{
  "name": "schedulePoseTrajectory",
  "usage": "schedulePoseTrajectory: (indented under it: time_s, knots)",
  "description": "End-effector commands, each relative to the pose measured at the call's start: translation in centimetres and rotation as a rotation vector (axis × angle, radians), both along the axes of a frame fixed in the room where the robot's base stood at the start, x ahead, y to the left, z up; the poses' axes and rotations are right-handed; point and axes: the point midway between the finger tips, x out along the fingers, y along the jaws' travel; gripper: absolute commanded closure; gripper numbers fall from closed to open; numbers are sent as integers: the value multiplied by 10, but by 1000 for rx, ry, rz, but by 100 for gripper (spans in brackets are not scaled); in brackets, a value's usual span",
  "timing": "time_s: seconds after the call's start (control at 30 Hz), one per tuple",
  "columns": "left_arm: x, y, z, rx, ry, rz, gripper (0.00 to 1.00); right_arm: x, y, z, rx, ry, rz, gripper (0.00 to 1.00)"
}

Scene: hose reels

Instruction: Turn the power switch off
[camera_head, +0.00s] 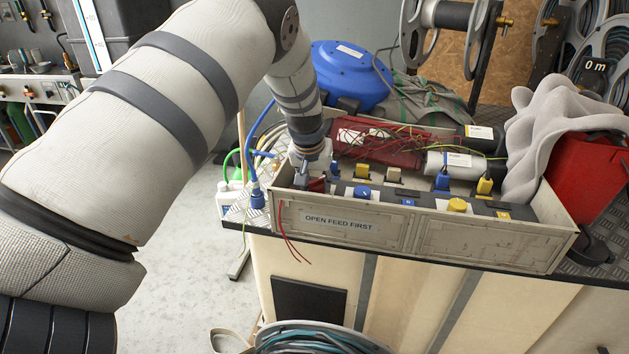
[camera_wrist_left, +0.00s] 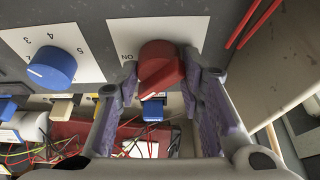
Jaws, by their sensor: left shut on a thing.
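The power switch is a red rotary knob (camera_wrist_left: 160,68) on a white plate (camera_wrist_left: 125,38) marked "ON", seen upside down in the left wrist view. In the head view a bit of the red knob (camera_head: 317,185) shows at the left end of the panel, partly hidden by my gripper. My left gripper (camera_wrist_left: 152,90) is shut on the knob, with one purple-padded finger on each side of it. In the head view my left gripper (camera_head: 312,172) reaches down into the box from above. My right gripper is in neither view.
A blue dial (camera_head: 363,192) and a yellow knob (camera_head: 457,205) sit on the same panel. The box front (camera_head: 338,224) reads "OPEN FEED FIRST". A grey cloth (camera_head: 548,135) and a red case (camera_head: 588,178) stand right.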

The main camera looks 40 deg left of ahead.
Motion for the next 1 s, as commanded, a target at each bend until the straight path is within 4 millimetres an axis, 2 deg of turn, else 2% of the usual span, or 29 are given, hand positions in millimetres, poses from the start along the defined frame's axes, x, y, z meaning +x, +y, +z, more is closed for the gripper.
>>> schedulePoseTrajectory:
  time_s: [0.6, 1.0]
  knots:
    - [3, -3, -6, 4, 7, 555, 93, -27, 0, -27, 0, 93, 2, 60]
    - [4, -4, -4, 0, 3, 774, 93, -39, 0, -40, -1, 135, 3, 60]
